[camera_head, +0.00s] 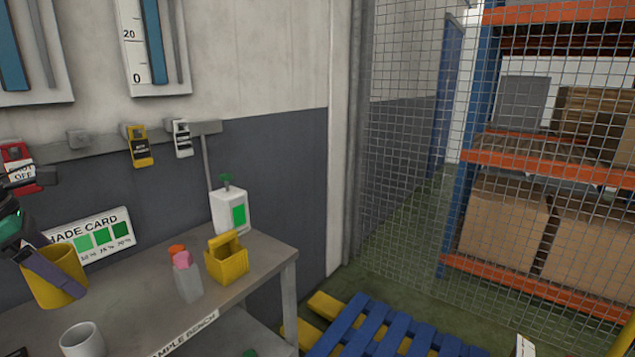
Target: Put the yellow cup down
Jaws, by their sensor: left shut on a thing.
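The yellow cup (68,262) is at the left edge of the camera_head view, in front of the shade card and over the left end of the grey sample bench (232,283). My left gripper (52,277) comes in from the left and is shut on the cup, with a grey finger slanting across its near side. The cup looks slightly tilted. I cannot tell whether its base touches the bench. My right gripper is not in view.
A white cup (83,341) stands close in front of the yellow cup. A grey holder with pink and orange tops (188,282), a yellow caddy (228,266) and a white bottle (229,212) stand further right. The shade card (92,237) is behind. A blue pallet (372,332) lies on the floor.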

